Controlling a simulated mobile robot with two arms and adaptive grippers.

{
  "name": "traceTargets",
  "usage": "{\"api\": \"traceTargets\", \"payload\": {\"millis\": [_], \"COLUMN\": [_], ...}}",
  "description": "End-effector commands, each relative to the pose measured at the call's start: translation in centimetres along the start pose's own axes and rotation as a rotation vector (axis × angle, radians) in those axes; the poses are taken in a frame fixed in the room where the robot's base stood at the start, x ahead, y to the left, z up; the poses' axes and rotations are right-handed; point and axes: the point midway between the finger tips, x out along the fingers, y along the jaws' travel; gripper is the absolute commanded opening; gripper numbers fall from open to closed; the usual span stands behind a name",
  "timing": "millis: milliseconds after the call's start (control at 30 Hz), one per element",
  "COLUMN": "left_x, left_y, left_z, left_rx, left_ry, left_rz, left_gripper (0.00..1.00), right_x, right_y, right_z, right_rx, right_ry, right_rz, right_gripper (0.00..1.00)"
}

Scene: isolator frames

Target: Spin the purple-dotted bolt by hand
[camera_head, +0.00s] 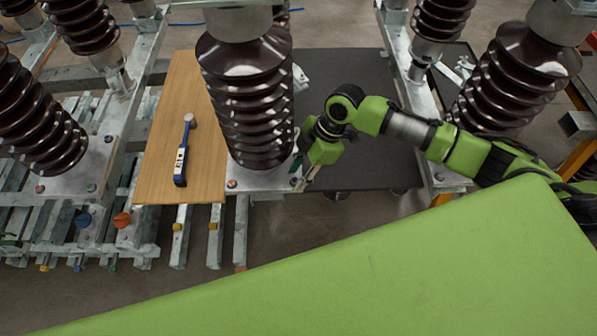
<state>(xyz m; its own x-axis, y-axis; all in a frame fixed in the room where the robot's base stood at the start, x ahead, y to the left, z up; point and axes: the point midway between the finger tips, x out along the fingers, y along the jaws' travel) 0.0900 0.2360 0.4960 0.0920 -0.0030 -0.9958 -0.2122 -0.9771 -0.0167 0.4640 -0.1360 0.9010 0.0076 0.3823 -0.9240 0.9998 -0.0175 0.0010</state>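The brown ribbed central insulator (247,105) stands on a grey metal base plate (262,178). A small bolt (293,182) sits at the plate's front right corner. It looks dark bluish or purple, but it is too small to be sure of its dot. My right gripper (303,183) points down beside the insulator, its fingertips close to this bolt. I cannot tell whether they touch it or how far apart they are. An orange-red bolt (232,183) sits at the plate's front left corner. My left gripper is not in view.
A blue-handled hammer-like tool (181,160) lies on a wooden board (154,170) left of the insulator. A dark flat panel (375,176) lies to the right. More brown insulators (35,120) (510,80) stand on both sides. Blue (82,218) and orange (122,220) caps show on the left frame.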

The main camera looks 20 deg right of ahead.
Motion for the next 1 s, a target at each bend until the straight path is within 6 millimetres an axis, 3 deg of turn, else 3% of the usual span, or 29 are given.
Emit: {"api": "traceTargets", "payload": {"millis": [67, 200, 567, 1000], "left_x": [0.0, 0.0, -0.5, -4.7], "left_y": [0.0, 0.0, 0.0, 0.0], "left_z": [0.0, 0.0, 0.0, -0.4], "left_rx": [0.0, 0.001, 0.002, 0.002], "left_ry": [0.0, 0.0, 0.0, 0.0], "left_rz": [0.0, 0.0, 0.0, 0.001], "left_gripper": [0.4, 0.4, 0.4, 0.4], "right_x": [0.0, 0.0, -0.2, -0.6], "right_y": [0.0, 0.0, -0.1, -0.5], "right_z": [0.0, 0.0, 0.0, -0.3], "right_rx": [0.0, 0.0, 0.023, 0.286], "right_ry": [0.0, 0.0, 0.0, 0.001], "right_rz": [0.0, -0.001, 0.007, 0.114], "right_gripper": [0.31, 0.0, 0.0, 0.0]}}
